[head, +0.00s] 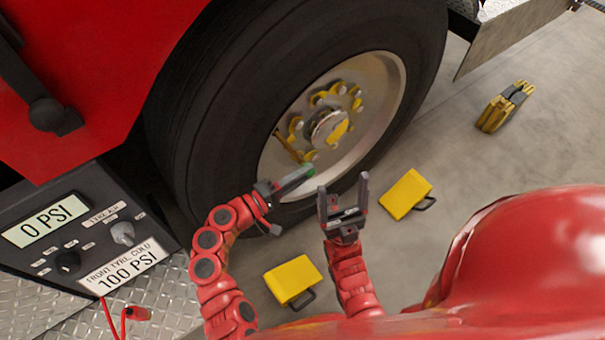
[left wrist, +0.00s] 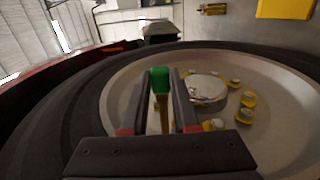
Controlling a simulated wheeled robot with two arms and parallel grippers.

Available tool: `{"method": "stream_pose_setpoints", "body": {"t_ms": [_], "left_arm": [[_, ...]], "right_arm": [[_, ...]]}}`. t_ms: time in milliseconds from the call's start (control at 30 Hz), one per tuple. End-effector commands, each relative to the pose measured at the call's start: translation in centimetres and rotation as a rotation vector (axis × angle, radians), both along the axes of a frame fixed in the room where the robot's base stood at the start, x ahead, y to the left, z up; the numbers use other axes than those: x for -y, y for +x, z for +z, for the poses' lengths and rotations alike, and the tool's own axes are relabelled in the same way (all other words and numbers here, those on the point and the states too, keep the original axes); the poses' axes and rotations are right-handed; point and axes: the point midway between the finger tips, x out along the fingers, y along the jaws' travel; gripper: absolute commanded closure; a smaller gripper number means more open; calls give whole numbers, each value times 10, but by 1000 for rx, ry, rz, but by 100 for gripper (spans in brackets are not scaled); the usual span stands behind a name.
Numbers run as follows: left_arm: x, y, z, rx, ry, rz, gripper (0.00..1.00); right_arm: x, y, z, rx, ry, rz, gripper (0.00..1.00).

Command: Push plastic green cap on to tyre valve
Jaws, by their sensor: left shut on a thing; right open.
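The green cap (head: 309,170) shows at the tips of my left gripper (head: 297,179), in front of the lower part of the wheel rim. In the left wrist view the green cap (left wrist: 160,81) is between the two dark fingers, which are shut on it. A brass-coloured stem, the tyre valve (left wrist: 164,118), shows between the fingers and lines up with the cap in that view. I cannot tell whether cap and stem touch. In the head view the brass valve (head: 289,147) lies near the hub, just above my left gripper. My right gripper (head: 343,202) is open and empty, below the tyre.
The big black tyre (head: 215,110) and its silver rim (head: 378,110) fill the middle. Yellow wheel chocks stand on the floor (head: 406,194), (head: 293,280), with a yellow-black block (head: 505,106) farther off. A pressure panel (head: 75,235) reading 0 PSI is at left.

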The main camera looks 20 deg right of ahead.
Motion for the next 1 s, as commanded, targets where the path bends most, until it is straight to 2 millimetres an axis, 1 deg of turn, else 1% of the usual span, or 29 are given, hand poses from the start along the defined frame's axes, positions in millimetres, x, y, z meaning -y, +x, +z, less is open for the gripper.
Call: {"method": "stream_pose_setpoints", "body": {"t_ms": [667, 700, 867, 900, 1000], "left_arm": [[-2, 7, 0, 1, 0, 0, 100], [-3, 7, 0, 1, 0, 0, 68], [-2, 7, 0, 0, 0, 0, 40], [-2, 7, 0, 0, 0, 0, 37], [-2, 7, 0, 0, 0, 0, 37]], "right_arm": [[0, 0, -3, 0, 0, 0, 19], [0, 0, -3, 0, 0, 0, 19], [0, 0, -3, 0, 0, 0, 19], [0, 0, -3, 0, 0, 0, 19], [0, 0, -3, 0, 0, 0, 19]]}}
